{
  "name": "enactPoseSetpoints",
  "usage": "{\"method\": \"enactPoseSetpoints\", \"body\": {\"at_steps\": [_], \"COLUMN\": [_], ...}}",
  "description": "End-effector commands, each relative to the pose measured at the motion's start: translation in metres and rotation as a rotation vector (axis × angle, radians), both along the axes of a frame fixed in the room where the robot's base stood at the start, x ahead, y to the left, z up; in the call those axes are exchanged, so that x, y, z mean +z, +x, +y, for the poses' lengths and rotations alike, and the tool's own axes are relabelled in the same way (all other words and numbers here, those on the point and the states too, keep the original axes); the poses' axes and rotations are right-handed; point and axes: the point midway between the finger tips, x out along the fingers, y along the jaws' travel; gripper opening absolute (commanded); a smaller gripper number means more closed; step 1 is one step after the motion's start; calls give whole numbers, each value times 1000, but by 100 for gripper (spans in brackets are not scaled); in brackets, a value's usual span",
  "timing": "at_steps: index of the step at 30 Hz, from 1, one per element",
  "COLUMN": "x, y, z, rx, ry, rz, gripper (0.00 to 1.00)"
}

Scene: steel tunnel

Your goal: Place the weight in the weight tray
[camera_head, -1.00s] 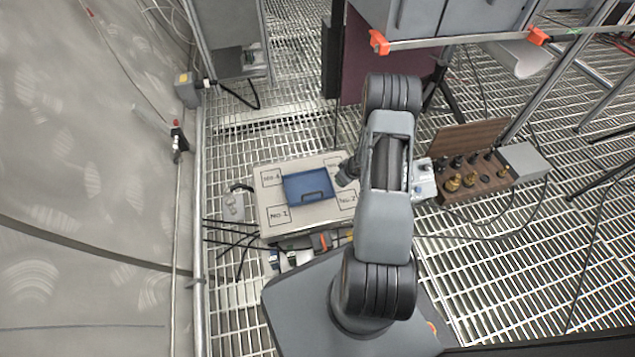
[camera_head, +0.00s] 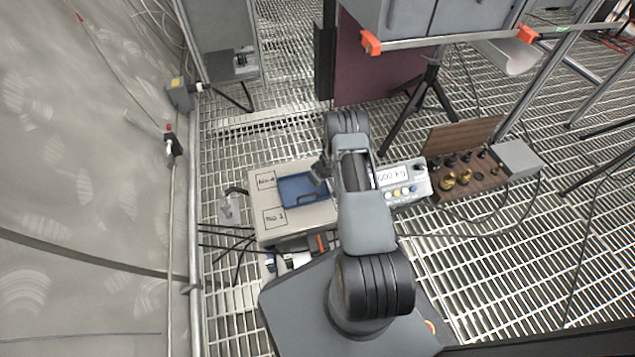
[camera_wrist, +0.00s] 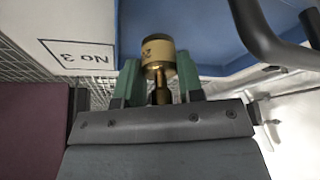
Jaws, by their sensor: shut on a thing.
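A brass weight (camera_wrist: 158,58) is held between the green fingers of my gripper (camera_wrist: 158,82) in the wrist view. The blue weight tray (camera_wrist: 195,25) lies just beyond the weight in that view, with its dark handle at the upper right. In the head view the blue tray (camera_head: 298,190) sits on a pale scale platform (camera_head: 265,228) marked with numbers. My arm reaches over the right part of the platform, and my gripper (camera_head: 320,178) is partly hidden beside the tray there. Whether the weight is directly above the tray cannot be told.
An open wooden case (camera_head: 466,178) with several weights stands at the right. A display box (camera_head: 403,183) with coloured buttons is between it and my arm. A maroon panel (camera_head: 385,75) and a tripod stand (camera_head: 415,100) are behind. Cables lie on the grating.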

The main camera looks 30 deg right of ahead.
Motion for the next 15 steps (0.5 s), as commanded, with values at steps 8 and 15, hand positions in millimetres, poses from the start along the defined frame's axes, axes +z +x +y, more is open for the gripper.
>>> {"method": "enactPoseSetpoints", "body": {"at_steps": [8, 15], "x": [-17, -20], "y": [0, 0], "z": [0, 0], "rx": [-1, 0], "ry": [0, 0], "rz": [-1, -1], "gripper": [1, 1]}}
